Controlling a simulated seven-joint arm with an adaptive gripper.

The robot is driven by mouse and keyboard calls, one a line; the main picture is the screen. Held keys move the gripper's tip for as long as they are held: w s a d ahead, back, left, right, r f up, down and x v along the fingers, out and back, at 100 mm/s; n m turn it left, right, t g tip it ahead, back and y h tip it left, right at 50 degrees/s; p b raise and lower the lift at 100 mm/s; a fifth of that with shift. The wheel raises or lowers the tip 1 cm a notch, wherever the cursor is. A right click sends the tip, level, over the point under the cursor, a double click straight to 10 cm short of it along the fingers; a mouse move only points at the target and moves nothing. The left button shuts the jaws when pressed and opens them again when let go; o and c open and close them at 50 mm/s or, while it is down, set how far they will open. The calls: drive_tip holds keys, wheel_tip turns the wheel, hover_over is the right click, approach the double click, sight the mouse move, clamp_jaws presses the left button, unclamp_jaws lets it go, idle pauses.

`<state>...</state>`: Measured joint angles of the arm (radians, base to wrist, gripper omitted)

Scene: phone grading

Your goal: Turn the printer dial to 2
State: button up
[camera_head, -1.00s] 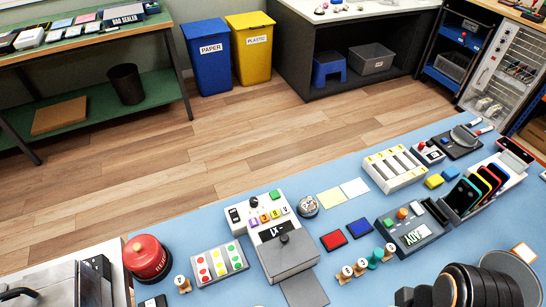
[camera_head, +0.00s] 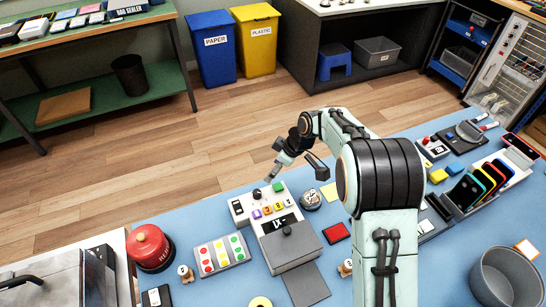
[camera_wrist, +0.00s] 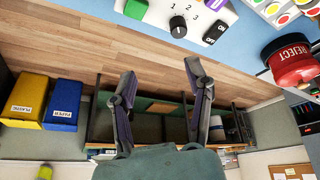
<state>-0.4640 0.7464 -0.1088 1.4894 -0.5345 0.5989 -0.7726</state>
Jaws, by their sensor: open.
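The printer (camera_head: 290,250) is a grey and white machine on the blue table, with coloured number keys and a green button. Its dial (camera_wrist: 178,27) is a round black knob with printed numbers 1, 2 and 3 beside it in the wrist view. The dial also shows as a small dark knob at the printer's back edge in the head view (camera_head: 257,193). I cannot tell where its pointer stands. My gripper (camera_head: 298,175) is open and empty, raised beyond the printer's back edge, apart from the dial. Its two fingers (camera_wrist: 160,68) spread below the dial in the wrist view.
A black switch (camera_wrist: 214,33) sits beside the dial. A red REJECT button (camera_head: 149,248) and a panel of coloured dots (camera_head: 221,254) stand left of the printer. A round bell (camera_head: 311,199) is close on its right. Open floor lies behind the table.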

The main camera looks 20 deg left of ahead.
sight(257, 192)
drive_tip(key=shift+g, duration=0.4)
drive_tip(key=f, duration=0.1)
drive_tip(key=s+a+f, duration=0.1)
drive_tip(key=s+f, duration=0.1)
drive_tip(key=shift+s+a+f, duration=0.1)
drive_tip(key=shift+a+f, duration=0.2)
drive_tip(key=x, duration=0.5)
drive_tip(key=shift+a+f, duration=0.2)
drive_tip(key=shift+f, duration=0.3)
clamp_jaws()
